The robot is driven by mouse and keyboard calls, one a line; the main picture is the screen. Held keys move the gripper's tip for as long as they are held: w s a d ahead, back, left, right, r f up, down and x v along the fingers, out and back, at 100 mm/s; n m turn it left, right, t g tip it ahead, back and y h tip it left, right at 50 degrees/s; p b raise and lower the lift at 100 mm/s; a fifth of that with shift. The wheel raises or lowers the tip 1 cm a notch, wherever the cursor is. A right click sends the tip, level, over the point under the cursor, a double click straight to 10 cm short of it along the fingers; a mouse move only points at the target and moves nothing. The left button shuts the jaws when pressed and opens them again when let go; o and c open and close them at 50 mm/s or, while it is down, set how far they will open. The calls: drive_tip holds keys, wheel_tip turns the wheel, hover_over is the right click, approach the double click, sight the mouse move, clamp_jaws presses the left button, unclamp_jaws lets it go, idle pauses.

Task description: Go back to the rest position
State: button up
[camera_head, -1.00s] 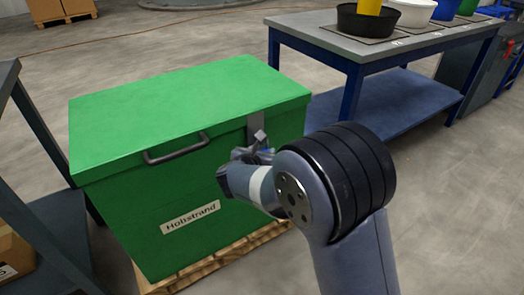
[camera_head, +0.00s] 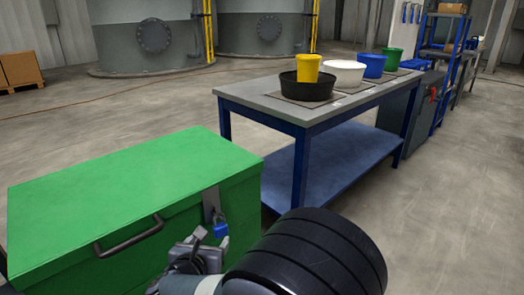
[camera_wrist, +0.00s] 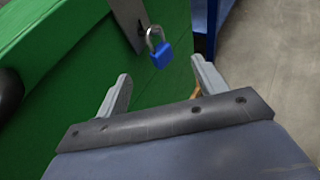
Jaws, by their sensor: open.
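My gripper (camera_wrist: 160,90) is open and empty in the wrist view, its two grey fingers spread apart. A blue padlock (camera_wrist: 161,54) with a silver shackle hangs at the metal hasp (camera_wrist: 130,20) just beyond the fingertips, not between them. In the head view my gripper (camera_head: 200,243) shows low in the picture, partly hidden by my own arm, close to the front of the green chest (camera_head: 130,190). The padlock (camera_head: 220,227) hangs on the chest's front near its right end. The chest's lid is shut.
A blue-framed table (camera_head: 262,107) behind the chest carries a black pan (camera_head: 306,88), a yellow cup (camera_head: 307,67), and white, blue and green tubs. Large tanks (camera_head: 150,35) stand at the back. The floor to the right (camera_head: 450,220) is clear.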

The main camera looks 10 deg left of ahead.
drive_tip(key=shift+w+f, duration=0.1)
drive_tip(key=x, duration=0.2)
drive_tip(key=b+x, duration=0.1)
drive_tip(key=x, duration=0.4)
drive_tip(key=shift+w+a+f+b, duration=0.15)
drive_tip(key=shift+a+b, duration=0.1)
drive_tip(key=shift+b, duration=0.15)
